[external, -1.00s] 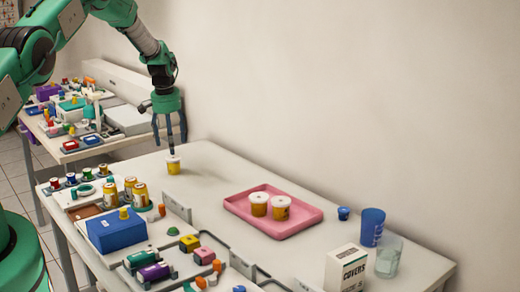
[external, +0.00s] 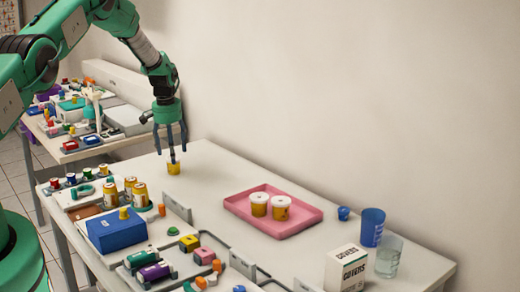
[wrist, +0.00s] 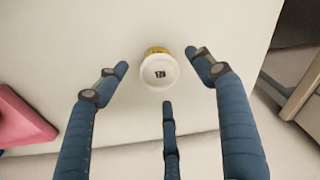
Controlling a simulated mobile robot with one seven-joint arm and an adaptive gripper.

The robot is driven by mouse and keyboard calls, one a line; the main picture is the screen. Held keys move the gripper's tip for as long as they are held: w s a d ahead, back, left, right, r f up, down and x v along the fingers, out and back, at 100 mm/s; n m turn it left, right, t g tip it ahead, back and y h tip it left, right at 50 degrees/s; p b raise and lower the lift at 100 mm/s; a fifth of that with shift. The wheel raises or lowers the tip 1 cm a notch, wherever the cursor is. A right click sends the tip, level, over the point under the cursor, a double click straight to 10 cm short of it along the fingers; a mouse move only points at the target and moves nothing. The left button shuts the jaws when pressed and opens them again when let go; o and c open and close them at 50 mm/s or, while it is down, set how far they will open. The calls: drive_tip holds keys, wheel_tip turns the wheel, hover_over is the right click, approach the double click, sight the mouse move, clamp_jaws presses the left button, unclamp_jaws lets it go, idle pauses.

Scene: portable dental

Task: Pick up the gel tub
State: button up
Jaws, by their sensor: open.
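The gel tub (external: 173,168) is a small yellow tub standing upright near the far left edge of the white table. In the wrist view its white lid (wrist: 158,72) faces the camera, with a small dark mark in its middle. My gripper (external: 171,153) is open and points down just above the tub. In the wrist view its three blue fingers spread around the lid, two at the sides and one below. I see a gap between each finger and the tub there. In the external view the fingers hide part of the tub's top.
Two similar yellow tubs with white lids (external: 269,206) stand in a pink tray (external: 237,208) to the right. Cans, a blue box (external: 117,234) and several small items crowd the front left. The table around the gel tub is clear. A wall rises behind.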

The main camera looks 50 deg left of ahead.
drive_tip(key=shift+w+a+f, duration=0.1)
drive_tip(key=shift+w+f, duration=0.1)
drive_tip(key=shift+f, duration=1.6)
drive_tip(key=c, duration=1.3)
